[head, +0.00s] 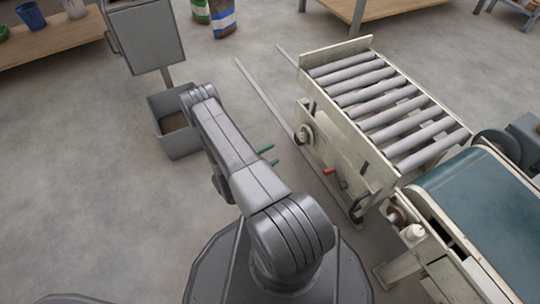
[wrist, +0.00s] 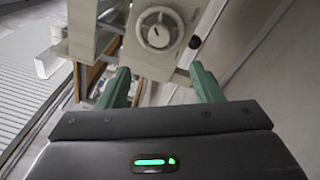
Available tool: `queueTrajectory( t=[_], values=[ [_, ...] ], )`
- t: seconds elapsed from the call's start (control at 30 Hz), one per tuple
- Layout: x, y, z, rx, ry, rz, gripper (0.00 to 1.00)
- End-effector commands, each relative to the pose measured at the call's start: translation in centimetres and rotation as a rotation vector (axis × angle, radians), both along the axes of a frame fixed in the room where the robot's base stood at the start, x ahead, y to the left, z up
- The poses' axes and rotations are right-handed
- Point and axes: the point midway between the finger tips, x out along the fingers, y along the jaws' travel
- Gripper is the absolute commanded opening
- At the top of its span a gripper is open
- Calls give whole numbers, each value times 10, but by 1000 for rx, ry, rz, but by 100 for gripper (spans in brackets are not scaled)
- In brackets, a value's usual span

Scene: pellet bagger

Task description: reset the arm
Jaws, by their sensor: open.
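My arm reaches forward from my base in the head view, its links stretched toward the upper left. The gripper's body is hidden behind the arm in the head view.
A grey bin (head: 161,106) stands on the floor left of the arm, below a grey panel box (head: 150,38). A red handle (head: 329,170) sticks out of the conveyor's side. A teal belt conveyor (head: 480,215) is at lower right. Open floor lies at left.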

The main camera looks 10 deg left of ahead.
Motion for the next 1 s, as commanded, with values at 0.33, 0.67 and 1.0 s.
queueTrajectory(
  t=[0.33, 0.67, 1.0],
  values=[
    [0, -1, 0, 0, 0, 0, 59],
    [17, -21, -1, 1, 1, -5, 59],
    [50, -57, 1, 1, -1, -5, 59]
  ],
)
